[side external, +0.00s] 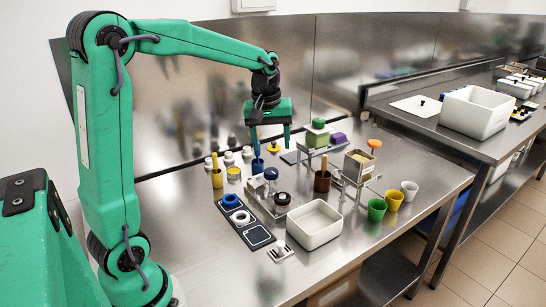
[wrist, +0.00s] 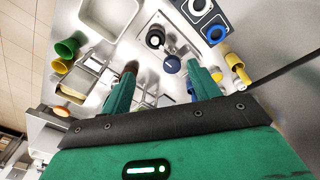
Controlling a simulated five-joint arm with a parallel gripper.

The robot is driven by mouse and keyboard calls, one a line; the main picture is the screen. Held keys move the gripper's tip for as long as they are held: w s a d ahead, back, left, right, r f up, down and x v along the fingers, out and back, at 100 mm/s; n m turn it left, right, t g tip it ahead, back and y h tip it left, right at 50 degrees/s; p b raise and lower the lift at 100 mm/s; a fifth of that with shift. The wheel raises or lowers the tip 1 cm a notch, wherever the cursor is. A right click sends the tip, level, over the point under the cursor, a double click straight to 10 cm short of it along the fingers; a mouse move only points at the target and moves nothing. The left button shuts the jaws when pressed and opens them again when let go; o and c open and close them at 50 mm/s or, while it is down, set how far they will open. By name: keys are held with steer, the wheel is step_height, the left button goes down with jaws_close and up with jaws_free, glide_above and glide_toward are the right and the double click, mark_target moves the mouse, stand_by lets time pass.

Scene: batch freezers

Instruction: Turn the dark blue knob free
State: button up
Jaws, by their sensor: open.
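The dark blue knob (side external: 271,173) is a round ball-like top on a metal fixture (side external: 264,205) on the steel table. It also shows in the wrist view (wrist: 173,64), upper middle, between the lines of my fingers but beyond their tips. A black-topped round piece (side external: 282,198) stands beside it on the fixture, seen too in the wrist view (wrist: 155,38). My gripper (side external: 271,148) is open and empty, pointing down above and behind the knob, apart from it. In the wrist view its two green fingers (wrist: 164,70) are spread wide. The knob's lower part is hard to see.
A dark panel with round rings (side external: 238,216) and a white open bin (side external: 314,224) lie in front. A blue cup (side external: 257,164) is close to my left finger. A brown cup (side external: 322,180), a green-topped stand (side external: 318,137) and coloured cups (side external: 377,209) crowd the right.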

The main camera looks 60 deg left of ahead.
mark_target(271, 171)
steer(key=w+a+f+n, duration=0.1)
steer(key=a+f, duration=0.1)
steer(key=w+a+f+n+g, duration=0.1)
steer(key=w+a+f, duration=0.1)
steer(key=w+a+f+n, duration=0.1)
steer(key=a+f+n, duration=0.1)
steer(key=a, duration=0.1)
steer(key=shift+w+g, duration=0.25)
steer(key=shift+g, duration=0.05)
steer(key=shift+f, duration=0.1)
steer(key=shift+d+f, duration=0.1)
steer(key=shift+f, duration=3.7)
steer(key=shift+c, duration=0.2)
steer(key=c, duration=0.9)
